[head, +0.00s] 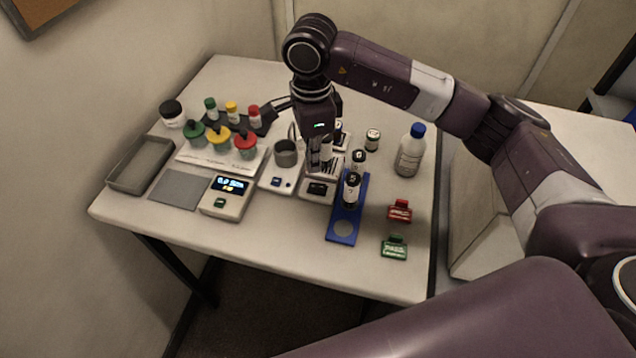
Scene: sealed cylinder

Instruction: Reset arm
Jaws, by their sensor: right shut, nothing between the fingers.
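My right arm comes in from the right and reaches over the table (290,242). Its gripper (318,166) points down over the middle of the table and is shut, with nothing seen in it. It is just left of the blue rack (342,232), which holds dark cylinders with white number labels (351,190). It hides part of the small devices behind and below it. I cannot tell how far the fingertips are above them. My left gripper is not in view.
A grey cup (286,153), a scale with a lit display (228,196) and a grey tray (140,165) stand left. Coloured-lid jars (217,138) stand behind. Right are a blue-capped bottle (411,152), a red clip (400,211) and a green clip (394,248). The front edge is clear.

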